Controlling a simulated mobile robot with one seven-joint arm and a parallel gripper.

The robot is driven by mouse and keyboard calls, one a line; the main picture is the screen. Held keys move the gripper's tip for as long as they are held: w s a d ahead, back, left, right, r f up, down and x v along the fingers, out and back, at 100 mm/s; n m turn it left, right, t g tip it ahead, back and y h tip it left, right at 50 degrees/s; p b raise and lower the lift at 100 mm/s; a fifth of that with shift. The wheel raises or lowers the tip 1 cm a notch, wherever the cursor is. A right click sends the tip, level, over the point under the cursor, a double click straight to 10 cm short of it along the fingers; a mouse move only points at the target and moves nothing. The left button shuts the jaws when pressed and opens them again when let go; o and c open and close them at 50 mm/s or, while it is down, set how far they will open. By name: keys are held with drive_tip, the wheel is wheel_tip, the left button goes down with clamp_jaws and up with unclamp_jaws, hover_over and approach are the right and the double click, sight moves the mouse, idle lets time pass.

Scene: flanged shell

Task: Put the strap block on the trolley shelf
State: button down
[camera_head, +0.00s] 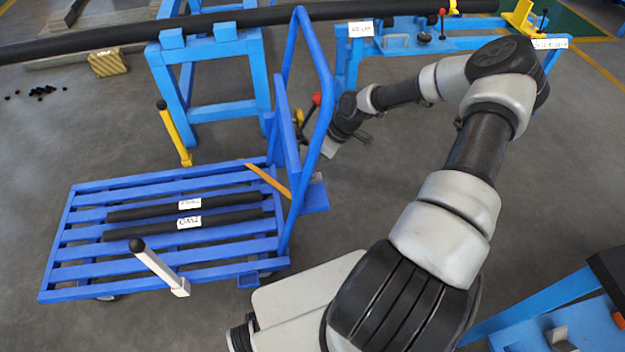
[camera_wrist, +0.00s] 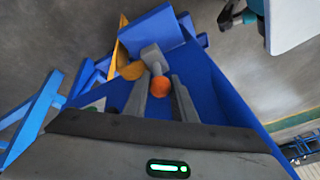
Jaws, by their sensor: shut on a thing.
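My gripper (camera_head: 334,149) is beside the upright blue handle end of the trolley, over the small blue trolley shelf (camera_head: 316,199). In the wrist view its two grey fingers (camera_wrist: 160,96) are shut on a small piece that I take for the strap block (camera_wrist: 152,58). A grey part and an orange round part show at the fingertips; the rest is hidden. Blue trolley surfaces (camera_wrist: 165,34) lie just beyond the fingertips. I cannot tell whether the piece touches the shelf.
The trolley's slatted deck (camera_head: 85,235) carries two labelled black bars (camera_head: 185,206). A red-knobbed lever (camera_head: 316,99) and the blue handle frame (camera_head: 322,65) rise close to my gripper. A yellow bar (camera_head: 268,181) slants beside the shelf. Blue stands (camera_head: 210,75) bear a long black pipe behind.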

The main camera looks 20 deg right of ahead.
sight(313, 176)
drive_tip(key=shift+f+b, duration=0.75)
drive_tip(key=shift+f, duration=2.15)
drive_tip(key=shift+f, duration=0.15)
drive_tip(key=shift+f, duration=0.15)
drive_tip(key=c, duration=1.7)
unclamp_jaws()
drive_tip(key=shift+c, duration=0.2)
drive_tip(key=shift+r, duration=0.45)
drive_tip(key=p+v, duration=0.2)
drive_tip(key=v, duration=0.9)
drive_tip(key=shift+d+r+p, duration=0.15)
drive_tip(key=shift+r+p, duration=0.15)
drive_tip(key=shift+p, duration=0.1)
